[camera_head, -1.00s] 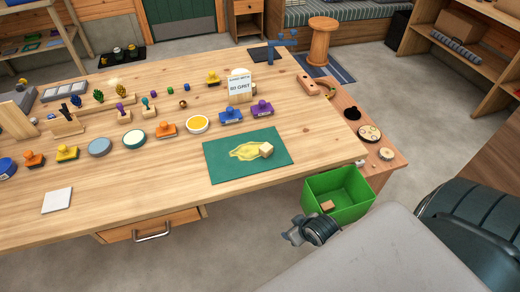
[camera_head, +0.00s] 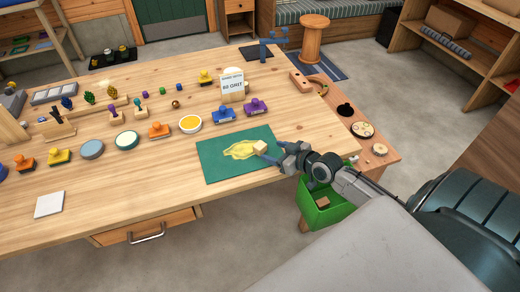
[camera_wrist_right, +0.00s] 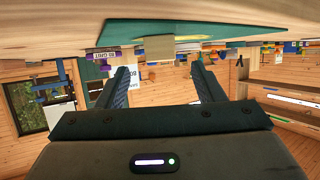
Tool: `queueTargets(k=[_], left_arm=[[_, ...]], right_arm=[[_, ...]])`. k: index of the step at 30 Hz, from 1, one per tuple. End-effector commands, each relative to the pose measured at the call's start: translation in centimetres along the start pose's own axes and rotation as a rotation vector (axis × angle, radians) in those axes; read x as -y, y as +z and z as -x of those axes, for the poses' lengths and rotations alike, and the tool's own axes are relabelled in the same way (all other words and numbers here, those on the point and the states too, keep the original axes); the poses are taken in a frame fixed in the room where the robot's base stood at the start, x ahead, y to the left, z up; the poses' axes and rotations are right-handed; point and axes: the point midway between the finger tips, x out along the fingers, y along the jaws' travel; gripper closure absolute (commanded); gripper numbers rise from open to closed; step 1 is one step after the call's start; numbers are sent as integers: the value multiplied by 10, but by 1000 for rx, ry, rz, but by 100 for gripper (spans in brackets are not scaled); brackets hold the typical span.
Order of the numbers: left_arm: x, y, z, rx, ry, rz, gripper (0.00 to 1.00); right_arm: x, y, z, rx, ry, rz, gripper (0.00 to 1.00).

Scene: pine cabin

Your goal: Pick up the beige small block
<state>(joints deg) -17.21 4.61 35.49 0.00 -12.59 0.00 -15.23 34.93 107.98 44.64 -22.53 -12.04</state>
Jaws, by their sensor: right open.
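The beige small block (camera_head: 260,147) sits on the green mat (camera_head: 222,170), at the right end of a yellow leaf-like shape (camera_head: 241,150). My right gripper (camera_head: 275,154) is open and low beside the block, on its right side. In the right wrist view the picture is upside down, and the block (camera_wrist_right: 158,48) shows beyond and between the two spread fingers (camera_wrist_right: 160,78). My left gripper is not in view.
A green bin (camera_head: 335,212) with a small wooden piece inside stands below the table's right edge.

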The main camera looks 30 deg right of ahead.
Motion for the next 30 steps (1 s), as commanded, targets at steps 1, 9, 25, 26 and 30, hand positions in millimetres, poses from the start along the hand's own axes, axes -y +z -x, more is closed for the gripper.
queueTargets(k=[1, 9, 25, 26, 30], left_arm=[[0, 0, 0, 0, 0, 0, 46], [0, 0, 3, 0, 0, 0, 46], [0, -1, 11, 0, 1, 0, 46], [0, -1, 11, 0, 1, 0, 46], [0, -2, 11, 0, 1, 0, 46]], right_arm=[[0, -1, -6, -3, 0, -2, 38], [1, -3, -24, -1, -1, -4, 38], [1, -2, -66, 1, -2, 1, 38], [1, -2, -66, 1, -2, 1, 38], [1, -2, -66, 1, -2, 1, 62]])
